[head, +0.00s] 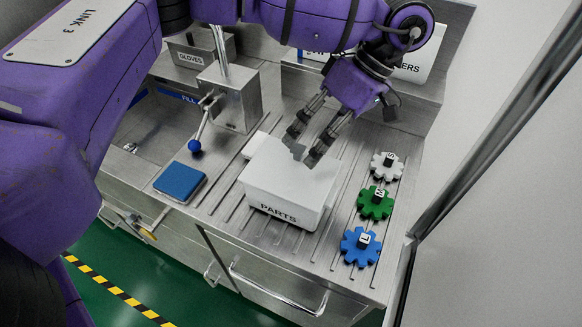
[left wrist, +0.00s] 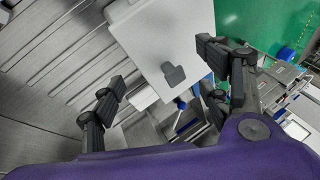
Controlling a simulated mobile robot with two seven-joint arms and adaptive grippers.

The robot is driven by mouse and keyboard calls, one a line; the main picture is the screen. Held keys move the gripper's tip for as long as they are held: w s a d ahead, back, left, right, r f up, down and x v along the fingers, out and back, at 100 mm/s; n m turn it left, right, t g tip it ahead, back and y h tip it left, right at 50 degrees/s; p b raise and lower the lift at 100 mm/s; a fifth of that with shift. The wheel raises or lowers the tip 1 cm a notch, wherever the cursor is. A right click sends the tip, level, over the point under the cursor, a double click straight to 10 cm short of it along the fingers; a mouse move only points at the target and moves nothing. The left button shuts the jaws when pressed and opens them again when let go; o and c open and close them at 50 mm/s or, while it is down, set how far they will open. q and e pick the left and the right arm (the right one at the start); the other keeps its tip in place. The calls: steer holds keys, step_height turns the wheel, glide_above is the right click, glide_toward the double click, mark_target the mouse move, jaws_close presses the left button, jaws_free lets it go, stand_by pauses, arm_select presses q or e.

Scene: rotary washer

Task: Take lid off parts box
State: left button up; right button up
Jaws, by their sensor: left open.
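The white parts box (head: 285,215), labelled PARTS, stands upright on the grooved steel counter. Its flat white lid (head: 275,175) covers the top and also shows in the left wrist view (left wrist: 150,35). A dark grey tab-like handle (left wrist: 173,74) is on the lid. My left gripper (head: 303,150) is over the far part of the lid, fingers pointing down and apart. In the left wrist view the open fingers (left wrist: 160,66) are on either side of the handle. Whether they touch it cannot be told. My right gripper is not in view.
White (head: 386,166), green (head: 375,203) and blue (head: 360,246) gears lie right of the box. A blue pad (head: 180,181) and a blue-knobbed lever (head: 194,146) are to its left. A GLOVES bin (head: 190,58) stands behind. A wall bounds the right side.

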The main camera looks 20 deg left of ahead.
mark_target(304, 157)
arm_select(q)
steer(key=x, duration=0.2)
steer(key=shift+w+f, duration=0.2)
steer(key=shift+f, duration=0.2)
steer(key=shift+s+a+f, duration=0.1)
steer(key=shift+a+f, duration=0.1)
steer(key=shift+f, duration=0.1)
steer(key=shift+s+f, duration=0.1)
steer(key=shift+s, duration=0.05)
steer(key=c, duration=0.8)
steer(key=shift+s, duration=0.1)
steer(key=c, duration=0.3)
steer(key=shift+f, duration=0.1)
steer(key=shift+c, duration=0.2)
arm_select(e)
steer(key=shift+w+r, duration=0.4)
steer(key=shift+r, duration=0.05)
